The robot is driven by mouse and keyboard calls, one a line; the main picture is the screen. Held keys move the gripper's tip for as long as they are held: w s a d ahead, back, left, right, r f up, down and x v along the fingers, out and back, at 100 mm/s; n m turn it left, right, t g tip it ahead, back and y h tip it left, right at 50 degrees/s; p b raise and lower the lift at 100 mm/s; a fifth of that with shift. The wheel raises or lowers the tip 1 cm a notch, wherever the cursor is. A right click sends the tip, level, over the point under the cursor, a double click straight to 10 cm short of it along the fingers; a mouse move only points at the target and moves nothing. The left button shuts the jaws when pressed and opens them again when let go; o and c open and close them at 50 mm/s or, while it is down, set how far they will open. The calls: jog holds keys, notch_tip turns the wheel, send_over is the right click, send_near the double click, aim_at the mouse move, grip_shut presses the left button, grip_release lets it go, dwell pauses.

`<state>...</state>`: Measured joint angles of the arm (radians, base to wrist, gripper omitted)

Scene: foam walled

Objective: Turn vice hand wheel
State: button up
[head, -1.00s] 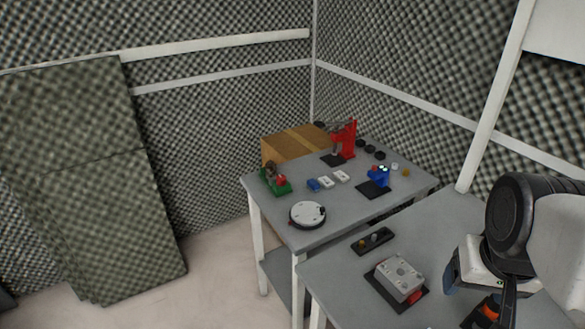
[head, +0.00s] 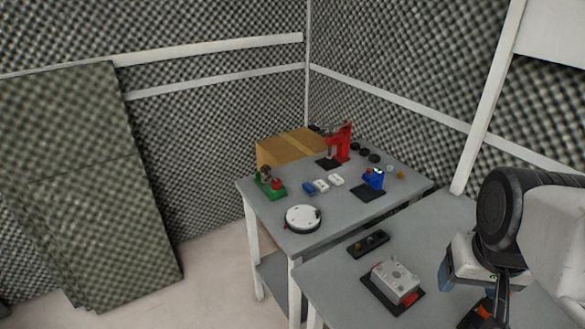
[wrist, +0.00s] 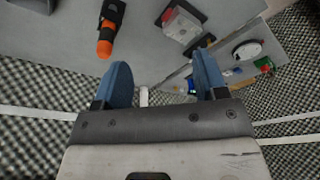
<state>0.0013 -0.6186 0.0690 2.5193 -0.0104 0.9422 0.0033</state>
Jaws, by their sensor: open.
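No hand wheel can be told for certain. A green-based device (head: 270,184) with red and dark parts, possibly the vice, stands at the left of the far table. A round white disc (head: 303,217) with a dark rim and small knobs lies in front of it. Both also show small at the right of the wrist view, the disc (wrist: 246,50) beyond my right finger. My gripper (wrist: 162,60) is open, with blue fingers apart and nothing between them. In the head view a blue finger shows over the near table, well apart from both.
The near table (head: 340,290) bears a grey block (head: 395,279) on a black plate, a black strip with knobs (head: 368,243) and a black-and-orange tool (wrist: 107,28). The far table also holds a red press (head: 341,143), a blue device (head: 373,179) and a cardboard box (head: 285,148).

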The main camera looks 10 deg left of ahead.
jog(key=w+a+r+n, duration=0.2)
jog(key=w+a, duration=0.1)
jog(key=w, duration=0.5)
jog(key=w+a+r+n, duration=0.1)
jog(key=w+a+n, duration=0.2)
jog(key=w, duration=0.5)
jog(key=n+g, duration=0.3)
jog(key=n, duration=1)
send_over(276, 181)
jog(key=d, duration=0.1)
jog(key=f, duration=1.9)
jog(key=shift+s+f, duration=0.25)
jog(key=shift+f, duration=0.1)
jog(key=shift+w+a+f, duration=0.15)
jog(key=shift+a+f, duration=0.25)
jog(key=shift+a, duration=0.05)
jog(key=shift+f, duration=0.15)
jog(key=shift+f, duration=3.7)
jog(key=shift+c, duration=0.5)
